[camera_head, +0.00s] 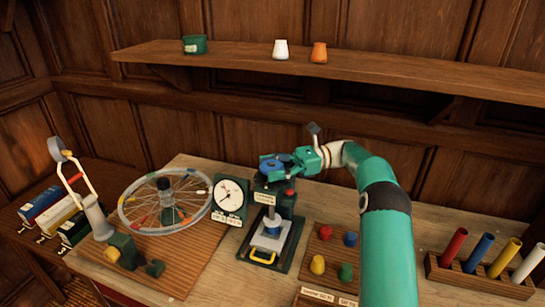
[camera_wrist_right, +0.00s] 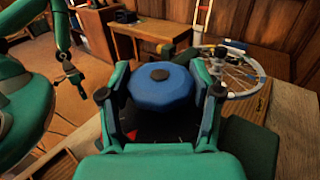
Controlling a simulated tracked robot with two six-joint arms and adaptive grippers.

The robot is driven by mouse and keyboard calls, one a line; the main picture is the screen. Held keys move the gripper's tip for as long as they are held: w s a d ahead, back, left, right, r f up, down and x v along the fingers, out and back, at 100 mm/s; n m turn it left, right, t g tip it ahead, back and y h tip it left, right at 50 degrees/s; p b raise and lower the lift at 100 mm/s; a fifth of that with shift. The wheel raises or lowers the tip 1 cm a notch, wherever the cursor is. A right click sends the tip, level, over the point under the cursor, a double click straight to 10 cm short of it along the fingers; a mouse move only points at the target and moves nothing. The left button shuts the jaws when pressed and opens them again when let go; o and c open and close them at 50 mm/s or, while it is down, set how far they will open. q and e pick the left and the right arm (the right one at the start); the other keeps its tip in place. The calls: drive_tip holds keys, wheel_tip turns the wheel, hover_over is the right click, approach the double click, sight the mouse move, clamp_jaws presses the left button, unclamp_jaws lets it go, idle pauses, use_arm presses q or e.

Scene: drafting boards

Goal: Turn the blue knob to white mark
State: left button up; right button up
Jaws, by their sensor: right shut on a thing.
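The blue knob (camera_head: 270,167) sits on top of a dark green press-like device at the middle of the table. It also fills the middle of the right wrist view (camera_wrist_right: 160,88), round with a dark centre cap. My right gripper (camera_head: 287,163) reaches in from the right and is shut on the knob, one finger on each side. A red mark (camera_wrist_right: 132,135) shows below the knob in the right wrist view. I cannot make out the white mark. In that view, what looks like my left gripper (camera_wrist_right: 74,72) hangs at the upper left, its fingers too small to read.
A white dial gauge (camera_head: 229,196) and a spoked wheel (camera_head: 165,200) stand left of the device. A board with coloured knobs (camera_head: 325,240) and a rack of coloured rods (camera_head: 480,275) lie to the right. A shelf (camera_head: 400,72) runs above.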

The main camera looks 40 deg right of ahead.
sight(272, 164)
drive_tip(key=shift+f, duration=0.1)
idle(0.3)
drive_tip(key=o, duration=1.1)
drive_tip(key=shift+w, duration=0.1)
drive_tip(key=shift+o, duration=0.2)
wheel_tip(272, 164, up, 10)
drive_tip(key=shift+f, duration=0.1)
